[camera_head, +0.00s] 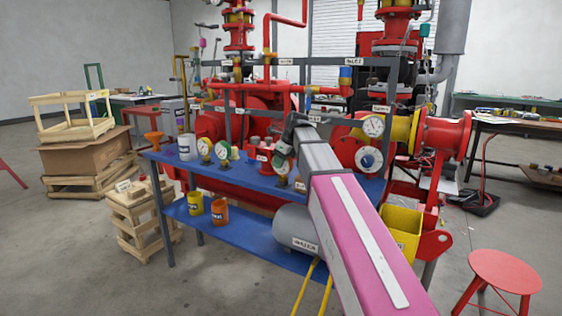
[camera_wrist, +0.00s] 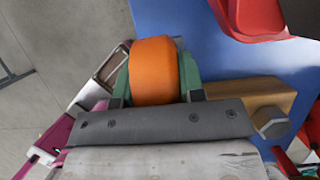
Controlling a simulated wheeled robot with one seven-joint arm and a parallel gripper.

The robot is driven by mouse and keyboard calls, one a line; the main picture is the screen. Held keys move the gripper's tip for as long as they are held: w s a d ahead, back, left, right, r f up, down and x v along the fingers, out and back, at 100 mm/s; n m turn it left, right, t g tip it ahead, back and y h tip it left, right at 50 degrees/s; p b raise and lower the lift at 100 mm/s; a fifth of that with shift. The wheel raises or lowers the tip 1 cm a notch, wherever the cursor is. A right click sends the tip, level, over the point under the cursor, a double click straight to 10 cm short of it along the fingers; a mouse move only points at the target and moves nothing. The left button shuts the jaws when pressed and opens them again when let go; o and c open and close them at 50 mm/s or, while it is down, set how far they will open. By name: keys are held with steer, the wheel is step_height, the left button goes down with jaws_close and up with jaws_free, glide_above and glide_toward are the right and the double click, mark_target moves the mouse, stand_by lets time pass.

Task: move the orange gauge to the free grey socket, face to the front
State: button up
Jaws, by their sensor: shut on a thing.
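In the wrist view the orange gauge (camera_wrist: 153,70) shows as a rounded orange body between the two green fingers of my gripper (camera_wrist: 153,78). My gripper is shut on it, over the front edge of the blue bench. The gauge's face is not visible in that view. In the head view my gripper and arm reach over the bench's right half, and the orange body cannot be made out clearly there. A white-faced gauge (camera_head: 282,168) shows just below my gripper; I cannot tell whether it is the held one. I cannot make out the free grey socket.
Two more gauges, one yellowish (camera_head: 205,147) and one green (camera_head: 223,150), stand on the blue bench (camera_head: 240,176) left of my gripper. A brown block with a hex bolt (camera_wrist: 270,121) lies close beside the gripper. A red part (camera_wrist: 250,18) is near too. Red pipework stands behind.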

steer(key=shift+f, duration=0.2)
steer(key=o, duration=1.1)
steer(key=shift+r, duration=0.1)
